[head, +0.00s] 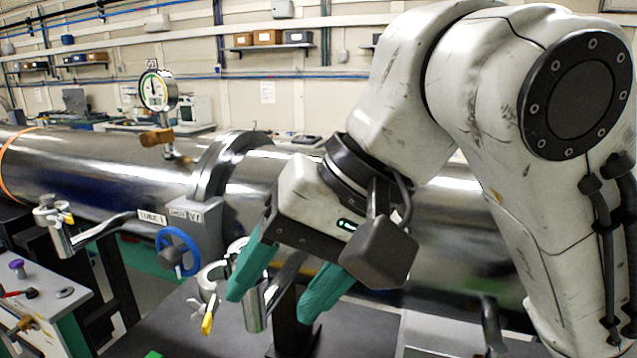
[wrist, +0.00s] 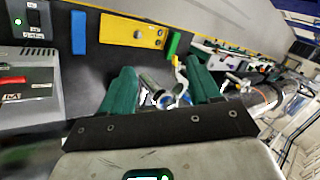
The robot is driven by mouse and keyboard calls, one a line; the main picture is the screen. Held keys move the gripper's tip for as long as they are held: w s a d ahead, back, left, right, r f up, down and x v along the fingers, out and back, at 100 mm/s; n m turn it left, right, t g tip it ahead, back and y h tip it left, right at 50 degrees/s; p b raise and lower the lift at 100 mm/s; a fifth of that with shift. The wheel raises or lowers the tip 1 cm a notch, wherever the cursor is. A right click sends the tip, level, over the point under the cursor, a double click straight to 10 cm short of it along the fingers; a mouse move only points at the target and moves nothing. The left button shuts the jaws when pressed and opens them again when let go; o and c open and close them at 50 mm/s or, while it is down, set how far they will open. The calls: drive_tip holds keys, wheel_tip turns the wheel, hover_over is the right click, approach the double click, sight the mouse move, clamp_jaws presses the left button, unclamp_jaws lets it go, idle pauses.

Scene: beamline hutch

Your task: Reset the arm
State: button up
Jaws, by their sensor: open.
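My arm is bent in front of the steel beam pipe (head: 450,235) in the head view. My gripper (head: 275,295) points down and to the left, with its two green fingers spread apart and nothing between them. In the wrist view, my gripper (wrist: 163,90) also shows both green fingers apart. A metal pipe fitting with a yellow-tipped lever (head: 207,322) appears close to the left finger in the head view; I cannot tell whether they touch.
A blue handwheel (head: 177,251) and a pressure gauge (head: 158,90) stand left of my gripper. A side bench (head: 75,292) is at lower left. The wrist view shows a yellow panel (wrist: 132,32), a blue block (wrist: 79,32) and a grey box (wrist: 30,92).

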drive_tip(key=w+d+f+m+t+y, duration=0.1)
drive_tip(key=w+d+f+y, duration=0.15)
drive_tip(key=f, duration=0.45)
drive_tip(key=w+d+f+t+y, duration=0.15)
drive_tip(key=w+f, duration=0.25)
drive_tip(key=f, duration=0.4)
drive_tip(key=s+d+f+m+t+h, duration=0.1)
drive_tip(key=d+f, duration=0.3)
drive_tip(key=f, duration=0.3)
drive_tip(key=s+d+f+m+t+h, duration=0.15)
drive_tip(key=d+f, duration=0.25)
drive_tip(key=f, duration=0.4)
drive_tip(key=s+d+f+g+h, duration=0.2)
drive_tip(key=s+d+f+h, duration=0.2)
drive_tip(key=s+d+f, duration=0.5)
drive_tip(key=s+d+f+g+h+b, duration=0.1)
drive_tip(key=s+d+f+h, duration=0.3)
drive_tip(key=s+d+f, duration=0.5)
drive_tip(key=s+f+n+g, duration=0.1)
drive_tip(key=s, duration=0.5)
drive_tip(key=shift+s+d, duration=0.2)
drive_tip(key=shift+s, duration=0.15)
drive_tip(key=shift+f, duration=0.1)
